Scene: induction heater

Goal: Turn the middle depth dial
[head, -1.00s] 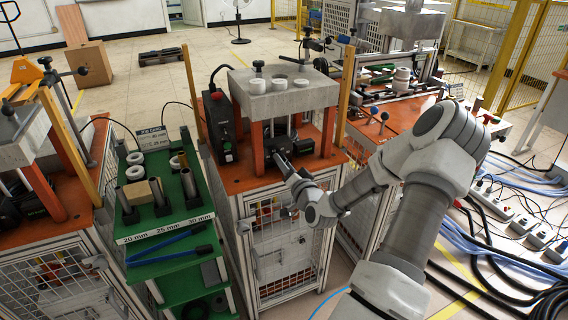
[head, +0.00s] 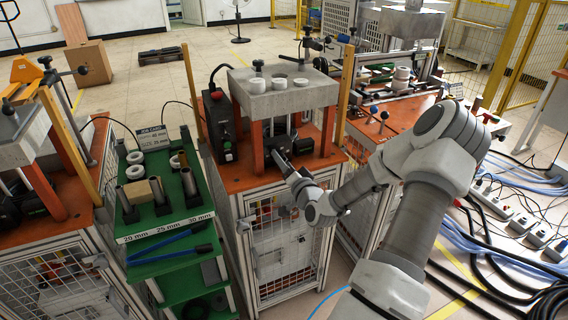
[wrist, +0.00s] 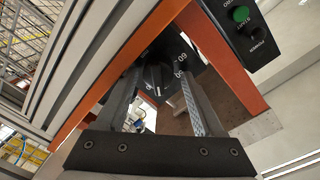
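The middle machine has a grey block top (head: 285,97) on orange legs, with dark equipment under it. My gripper (head: 279,158) reaches in under the block from the front right. In the wrist view, my gripper (wrist: 157,78) has its two fingers clearly apart, pointing at a black dial face with white numbers (wrist: 181,63). A dark part, apparently the dial's knob (wrist: 153,77), shows between the fingertips. I cannot tell whether the fingers touch it. In the head view the dial is too small and covered to make out.
Orange legs (wrist: 228,70) stand close beside my fingers. A black control box with a green button (wrist: 241,14) is at the upper right. Left of the machine is a green rack (head: 165,220) with tubes and rings. Another machine (head: 30,140) stands at the far left.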

